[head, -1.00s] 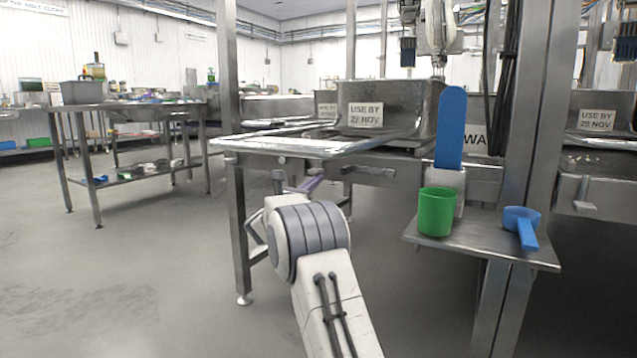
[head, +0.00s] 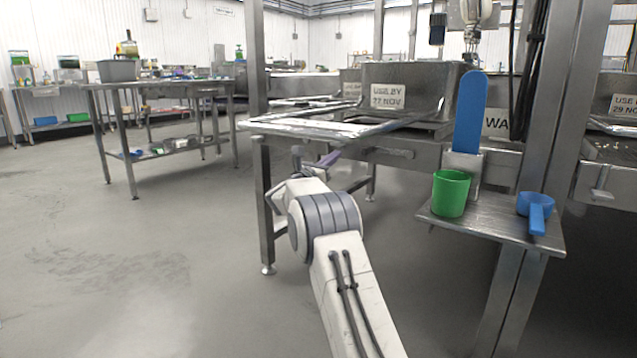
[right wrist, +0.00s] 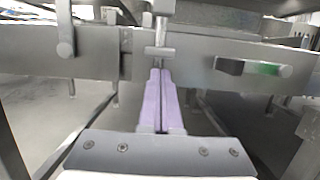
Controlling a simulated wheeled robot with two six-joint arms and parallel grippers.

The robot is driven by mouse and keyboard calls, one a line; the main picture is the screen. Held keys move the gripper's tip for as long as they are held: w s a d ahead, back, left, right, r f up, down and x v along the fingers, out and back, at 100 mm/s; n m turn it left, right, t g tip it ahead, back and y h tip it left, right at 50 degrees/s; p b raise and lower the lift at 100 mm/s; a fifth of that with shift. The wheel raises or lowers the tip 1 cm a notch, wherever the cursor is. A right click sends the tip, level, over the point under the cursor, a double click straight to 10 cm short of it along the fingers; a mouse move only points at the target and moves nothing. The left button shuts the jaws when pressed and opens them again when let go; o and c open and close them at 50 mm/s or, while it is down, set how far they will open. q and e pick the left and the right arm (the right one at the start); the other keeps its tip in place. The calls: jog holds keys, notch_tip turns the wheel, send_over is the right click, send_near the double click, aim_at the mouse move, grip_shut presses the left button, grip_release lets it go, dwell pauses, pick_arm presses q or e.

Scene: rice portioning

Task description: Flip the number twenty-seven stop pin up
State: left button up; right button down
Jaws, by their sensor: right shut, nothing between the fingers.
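A steel tub labelled "USE BY 27 NOV" (head: 410,76) sits on a steel frame in the head view. My right gripper (head: 331,157) is at the frame's front below it, its purple fingers small there. In the right wrist view the fingers (right wrist: 160,74) are shut and empty, side by side. Their tips are just below a metal pin with a short crosspiece (right wrist: 154,52), in front of a steel rail (right wrist: 205,48). I cannot tell whether they touch it. Its number is not readable. My left gripper is not in view.
Another round-ended pin (right wrist: 65,49) hangs left of the fingers. A table (head: 160,84) stands at the left. The floor between is clear.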

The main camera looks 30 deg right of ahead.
pick_arm(q)
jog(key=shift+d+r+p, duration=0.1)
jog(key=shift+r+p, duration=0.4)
jog(key=shift+p, duration=0.55)
pick_arm(e)
jog(key=s+a+f, duration=0.3)
jog(key=a+f, duration=0.2)
jog(key=a, duration=0.4)
jog(key=shift+s+a, duration=0.15)
jog(key=shift+s, duration=0.1)
jog(key=shift+f, duration=0.1)
